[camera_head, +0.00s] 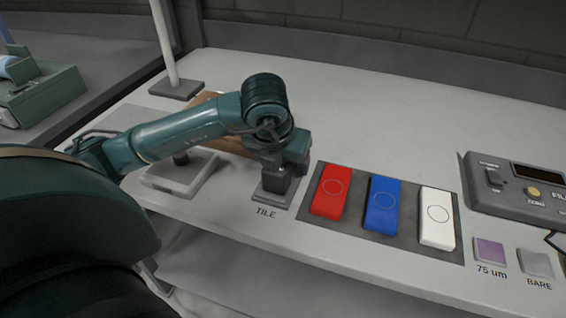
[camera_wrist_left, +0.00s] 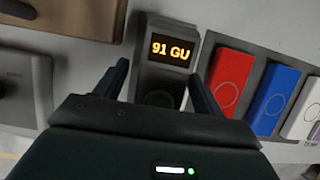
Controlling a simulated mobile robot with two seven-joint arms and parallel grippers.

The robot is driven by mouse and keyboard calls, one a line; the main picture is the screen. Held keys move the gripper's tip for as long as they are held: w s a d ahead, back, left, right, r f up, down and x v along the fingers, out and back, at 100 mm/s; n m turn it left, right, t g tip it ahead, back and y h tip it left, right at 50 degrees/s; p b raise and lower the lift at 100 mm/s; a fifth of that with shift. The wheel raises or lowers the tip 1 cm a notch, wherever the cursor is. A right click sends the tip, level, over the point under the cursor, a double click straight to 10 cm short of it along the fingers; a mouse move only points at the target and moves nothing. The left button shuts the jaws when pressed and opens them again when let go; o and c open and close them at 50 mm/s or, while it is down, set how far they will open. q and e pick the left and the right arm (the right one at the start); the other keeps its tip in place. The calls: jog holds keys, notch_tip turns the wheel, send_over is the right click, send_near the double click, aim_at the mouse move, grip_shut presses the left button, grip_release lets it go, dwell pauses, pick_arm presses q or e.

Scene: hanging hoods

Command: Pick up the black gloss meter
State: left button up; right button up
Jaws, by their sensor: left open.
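The black gloss meter (camera_head: 272,184) stands on the grey pad marked TILE, mostly hidden under my left gripper in the head view. In the left wrist view the gloss meter (camera_wrist_left: 168,78) shows a lit orange "91 GU" display. My left gripper (camera_wrist_left: 158,72) is open, with one finger on each side of the meter's body. In the head view the left gripper (camera_head: 288,160) is directly over the meter. I cannot tell whether the fingers touch it. My right gripper is not in view.
Red (camera_head: 331,190), blue (camera_head: 382,205) and white (camera_head: 437,217) blocks lie on a dark mat to the right. A grey control box (camera_head: 515,188) is further right. A brown board (camera_head: 232,143) and a pale-grey base (camera_head: 180,178) lie left. The back of the bench is clear.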

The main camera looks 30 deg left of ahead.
pick_arm(q)
jog(key=shift+r, duration=0.1)
jog(key=c, duration=1.4)
notch_tip(320, 180, up, 10)
jog(key=shift+p, duration=0.4)
